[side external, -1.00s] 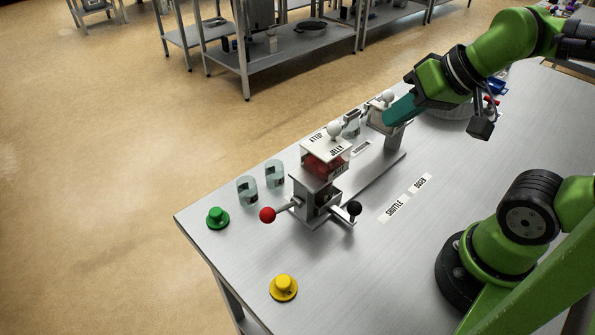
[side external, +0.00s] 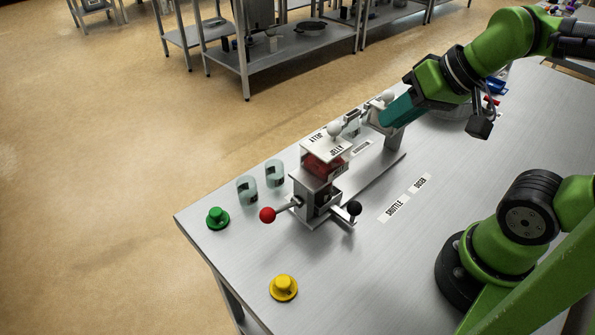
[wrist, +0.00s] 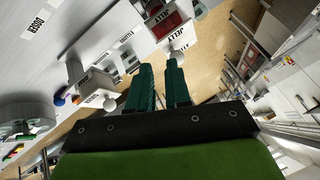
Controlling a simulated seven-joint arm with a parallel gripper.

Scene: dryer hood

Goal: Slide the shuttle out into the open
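The jelly machine (side external: 318,190) stands on the metal table, with a red see-through hopper (side external: 322,163) under a white JELLY lid. A red-ball lever (side external: 267,214) sticks out at its left and a black-ball lever (side external: 354,208) at its right. SHUTTLE (side external: 396,208) and DOSER labels lie on the table to the right; I cannot tell which part is the shuttle. My gripper (side external: 383,122) is at the rear white unit, well apart from both levers. In the wrist view its teal fingers (wrist: 160,72) stand apart with nothing visible between them. Whether it touches the rear unit is unclear.
The rear white unit (wrist: 84,80) has a white ball knob (wrist: 110,103) close beside my fingers. Two clear cups (side external: 260,182), a green button (side external: 217,217) and a yellow button (side external: 284,287) stand on the table.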

